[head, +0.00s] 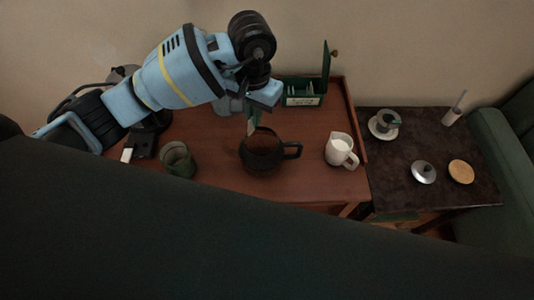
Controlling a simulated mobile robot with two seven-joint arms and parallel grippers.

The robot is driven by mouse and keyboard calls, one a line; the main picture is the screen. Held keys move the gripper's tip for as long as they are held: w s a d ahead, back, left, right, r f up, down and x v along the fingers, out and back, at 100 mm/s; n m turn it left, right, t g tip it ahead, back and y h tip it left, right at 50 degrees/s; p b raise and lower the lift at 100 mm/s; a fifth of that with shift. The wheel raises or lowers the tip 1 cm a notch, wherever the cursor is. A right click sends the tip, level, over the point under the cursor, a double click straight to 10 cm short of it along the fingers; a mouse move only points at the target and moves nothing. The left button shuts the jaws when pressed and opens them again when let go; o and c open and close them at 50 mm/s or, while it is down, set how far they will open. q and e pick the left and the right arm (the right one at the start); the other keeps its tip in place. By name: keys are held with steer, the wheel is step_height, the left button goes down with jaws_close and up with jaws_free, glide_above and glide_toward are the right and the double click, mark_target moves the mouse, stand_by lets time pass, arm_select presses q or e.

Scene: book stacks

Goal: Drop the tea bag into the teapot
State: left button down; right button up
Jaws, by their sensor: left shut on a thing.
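My left gripper (259,103) is above the back of the dark teapot (260,163), pointing down. It is shut on a small tea bag (252,126), which hangs at the teapot's back rim. I cannot tell whether its lower end is inside the opening. The teapot stands on the reddish-brown wooden table (212,184), open at the top, with its handle to the right. My right gripper is not in view.
An open green box (303,97) stands behind the teapot. A white jug (341,151) is to the right, and a green cup (178,160) to the left. A dark side table (398,178) at right holds a cup on a saucer, a silver lid (423,172) and a round wooden disc (461,171).

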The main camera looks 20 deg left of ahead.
arm_select(q)
steer(key=shift+f, duration=0.1)
steer(key=c, duration=1.5)
jaws_free()
steer(key=shift+w+r, duration=0.1)
steer(key=shift+r, duration=0.3)
step_height(320, 180, up, 6)
steer(key=shift+w+f, duration=0.1)
steer(key=shift+r, duration=0.6)
